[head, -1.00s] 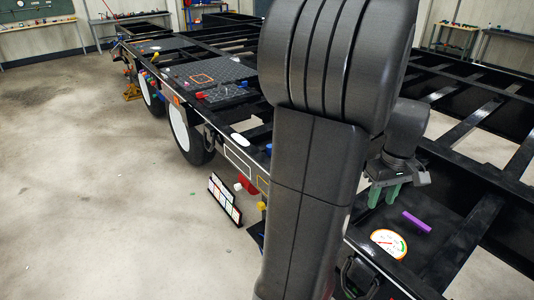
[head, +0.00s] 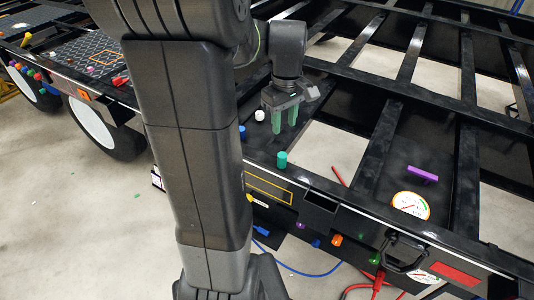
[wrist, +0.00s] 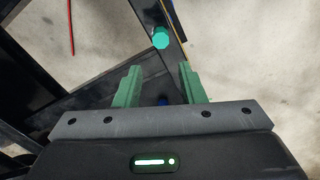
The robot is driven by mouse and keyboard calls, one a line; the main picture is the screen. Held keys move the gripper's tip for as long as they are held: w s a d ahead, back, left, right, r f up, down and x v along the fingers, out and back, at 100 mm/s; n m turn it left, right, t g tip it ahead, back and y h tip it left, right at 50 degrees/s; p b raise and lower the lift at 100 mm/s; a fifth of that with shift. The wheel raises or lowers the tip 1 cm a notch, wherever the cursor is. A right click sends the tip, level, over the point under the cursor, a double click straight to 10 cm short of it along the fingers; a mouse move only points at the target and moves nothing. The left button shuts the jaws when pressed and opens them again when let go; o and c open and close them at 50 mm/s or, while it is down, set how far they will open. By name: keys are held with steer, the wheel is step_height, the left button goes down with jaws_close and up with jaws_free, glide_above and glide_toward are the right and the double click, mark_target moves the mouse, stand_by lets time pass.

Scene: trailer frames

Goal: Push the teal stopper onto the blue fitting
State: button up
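The teal stopper (head: 282,160) stands upright on the black frame's near rail in the head view. It also shows in the wrist view (wrist: 161,38), beyond my fingertips. A blue piece (head: 242,132), which looks like the blue fitting, is partly hidden behind my arm on the same rail. A bit of blue shows between my fingers in the wrist view (wrist: 163,100). My gripper (head: 284,126) points down with its green fingers apart and nothing between the tips. It is above and behind the stopper in the head view, apart from it.
A white cap (head: 260,115) stands behind the blue piece. A purple bar (head: 423,174) and a round gauge (head: 411,205) lie on the frame to the right. A black handle (head: 405,252) and several coloured knobs are on the front side. Open gaps lie between the beams.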

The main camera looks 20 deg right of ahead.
mark_target(282, 155)
steer(key=shift+s+d, duration=0.1)
steer(key=o, duration=0.3)
step_height(282, 155, down, 9)
steer(key=shift+r, duration=0.2)
stand_by(0.3)
steer(key=shift+f, duration=2.6)
steer(key=c, duration=1)
